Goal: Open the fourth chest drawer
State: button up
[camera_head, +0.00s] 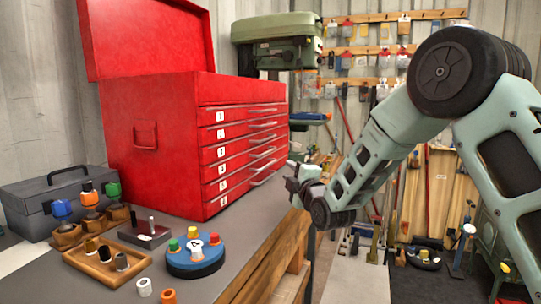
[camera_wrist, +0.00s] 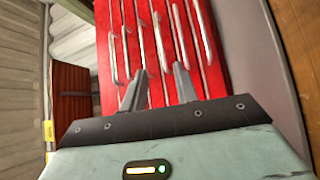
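The red tool chest (camera_head: 150,120) stands on the workbench with its lid up. Its front has several drawers with numbered labels and silver bar handles; all look shut. My gripper (camera_head: 290,174) is just right of the lower drawers in the head view. In the wrist view my gripper (camera_wrist: 160,72) is open, its two fingers pointing at the red drawer fronts. The handles (camera_wrist: 162,40) run lengthwise ahead of the fingertips. I cannot tell whether a fingertip touches a handle.
The grey workbench (camera_head: 105,268) holds a blue round base (camera_head: 195,262) with coloured knobs, a wooden tray (camera_head: 105,262) and a grey toolbox (camera_head: 40,205). A green drill press (camera_head: 277,40) stands behind the chest.

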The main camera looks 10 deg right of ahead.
jog(key=w+a+r+p, duration=0.2)
jog(key=w, duration=1.4)
jog(key=shift+a+p, duration=0.25)
jog(key=shift+p, duration=0.1)
grip_shut()
